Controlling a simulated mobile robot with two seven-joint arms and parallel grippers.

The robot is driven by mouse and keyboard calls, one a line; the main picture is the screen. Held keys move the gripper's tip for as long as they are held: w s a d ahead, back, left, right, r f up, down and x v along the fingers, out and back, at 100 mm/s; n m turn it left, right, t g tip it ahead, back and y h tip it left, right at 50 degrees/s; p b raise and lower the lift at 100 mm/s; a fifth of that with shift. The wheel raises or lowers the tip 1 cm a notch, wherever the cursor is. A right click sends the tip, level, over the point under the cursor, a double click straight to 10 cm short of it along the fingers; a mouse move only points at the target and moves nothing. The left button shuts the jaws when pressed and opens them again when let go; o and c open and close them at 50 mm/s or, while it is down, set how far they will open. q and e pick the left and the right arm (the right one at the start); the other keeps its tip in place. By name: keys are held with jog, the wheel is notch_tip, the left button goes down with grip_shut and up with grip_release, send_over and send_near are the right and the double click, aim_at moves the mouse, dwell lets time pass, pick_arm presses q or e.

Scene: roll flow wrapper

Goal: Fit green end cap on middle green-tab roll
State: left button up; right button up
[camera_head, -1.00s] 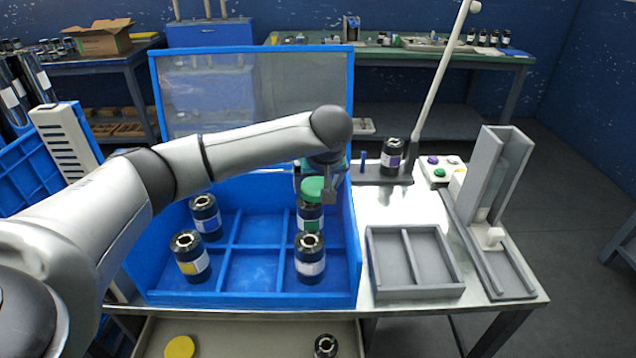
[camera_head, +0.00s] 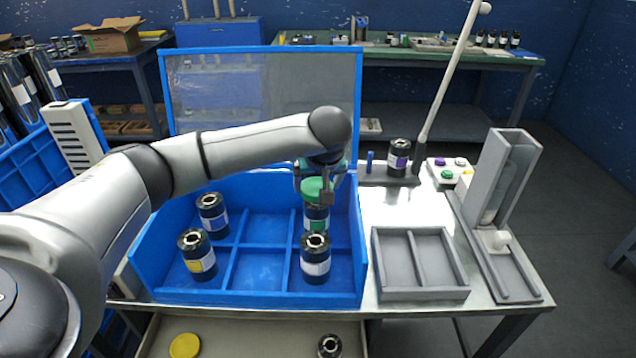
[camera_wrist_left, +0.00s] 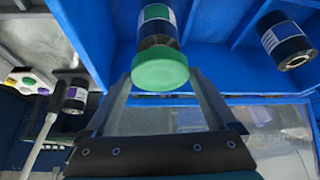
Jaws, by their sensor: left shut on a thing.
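My left gripper (camera_head: 313,192) is shut on the green end cap (camera_head: 317,186), a round disc. It holds the cap at the top of the roll with the green tab (camera_head: 316,220), in the blue bin's right-hand column. In the left wrist view, the cap (camera_wrist_left: 160,70) sits between the two fingers and lines up with the roll (camera_wrist_left: 157,20), covering its end. I cannot tell whether the cap is seated or only close above. My right gripper is not in view.
The blue bin (camera_head: 240,298) also holds a front-right roll (camera_head: 315,262), a yellow-tab roll (camera_head: 198,258) and a back-left roll (camera_head: 212,217). A grey tray (camera_head: 420,294) is empty. A yellow cap (camera_head: 185,346) lies below in front.

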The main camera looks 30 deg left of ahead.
pick_arm(q)
jog(key=shift+f+b, duration=0.8)
jog(key=shift+f, duration=0.4)
dwell(0.4)
jog(key=o, duration=1)
